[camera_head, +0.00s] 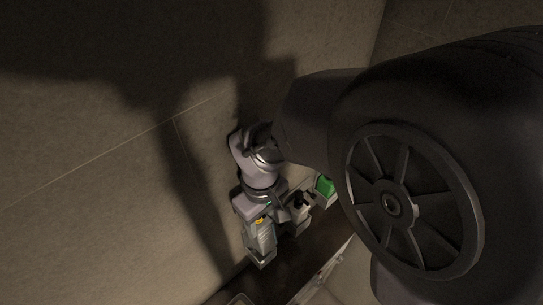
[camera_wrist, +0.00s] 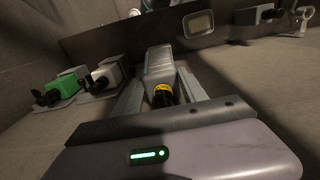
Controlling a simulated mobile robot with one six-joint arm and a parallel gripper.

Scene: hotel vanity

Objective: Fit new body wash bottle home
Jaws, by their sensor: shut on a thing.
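A grey bottle with a yellow collar and dark top (camera_wrist: 160,67) is between the two fingers of my gripper (camera_wrist: 161,82) in the wrist view. My gripper is shut on it. In the head view my gripper (camera_head: 264,230) is low by the wall, and the bottle's yellow collar (camera_head: 259,220) shows between the fingers. The bottle's lower end is hard to make out, and I cannot tell whether it sits in a holder. Which bottle is the new body wash is not readable.
A green bottle (camera_wrist: 62,86) and a pale bottle with a black pump (camera_wrist: 107,74) stand in wall brackets to the left in the wrist view. The green one also shows in the head view (camera_head: 325,185). A dark brown shelf (camera_wrist: 110,42) lies beyond. The tiled wall is close.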

